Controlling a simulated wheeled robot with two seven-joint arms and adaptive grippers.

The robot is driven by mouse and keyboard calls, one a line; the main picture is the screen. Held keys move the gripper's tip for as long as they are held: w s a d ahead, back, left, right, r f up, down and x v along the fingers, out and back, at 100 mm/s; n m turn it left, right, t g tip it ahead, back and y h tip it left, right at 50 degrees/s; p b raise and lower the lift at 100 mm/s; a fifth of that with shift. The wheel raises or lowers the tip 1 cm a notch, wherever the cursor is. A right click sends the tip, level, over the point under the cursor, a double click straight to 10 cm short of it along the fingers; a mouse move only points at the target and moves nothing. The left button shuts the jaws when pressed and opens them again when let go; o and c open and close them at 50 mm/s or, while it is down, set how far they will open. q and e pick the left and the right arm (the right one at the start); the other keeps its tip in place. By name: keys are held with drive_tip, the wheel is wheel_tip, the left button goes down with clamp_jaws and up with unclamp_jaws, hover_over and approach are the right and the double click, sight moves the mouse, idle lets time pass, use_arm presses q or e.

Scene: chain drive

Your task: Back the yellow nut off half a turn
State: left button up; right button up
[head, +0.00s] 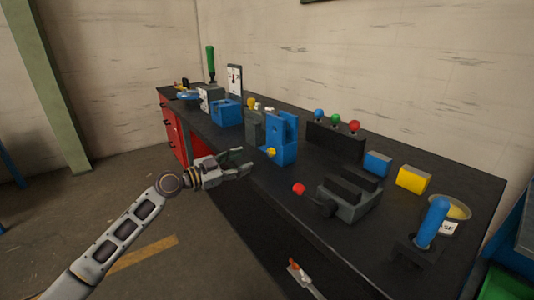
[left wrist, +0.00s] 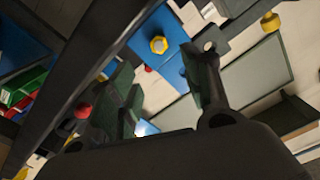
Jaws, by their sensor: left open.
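The yellow nut (head: 271,152) sits low on the front face of an upright blue bracket (head: 284,140) at the bench's front edge. In the left wrist view the nut (left wrist: 158,45) shows as a hexagon on the blue face (left wrist: 172,70), ahead of the gap between my fingers. My left gripper (head: 240,162) is open and empty, to the left of the nut and apart from it. Its two dark fingers also show in the left wrist view (left wrist: 165,78). My right gripper is in neither view.
The dark bench (head: 400,160) carries a grey vise (head: 350,197), a red ball (head: 299,188), a blue block (head: 377,163), a yellow block (head: 412,179) and a blue-handled tool (head: 432,222). The floor before the bench is open.

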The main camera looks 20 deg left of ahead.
sight(270, 152)
use_arm(q)
drive_tip(key=shift+x, duration=5.5)
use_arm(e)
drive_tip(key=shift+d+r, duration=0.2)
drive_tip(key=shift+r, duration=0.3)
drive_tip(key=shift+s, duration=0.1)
use_arm(q)
drive_tip(key=c, duration=1)
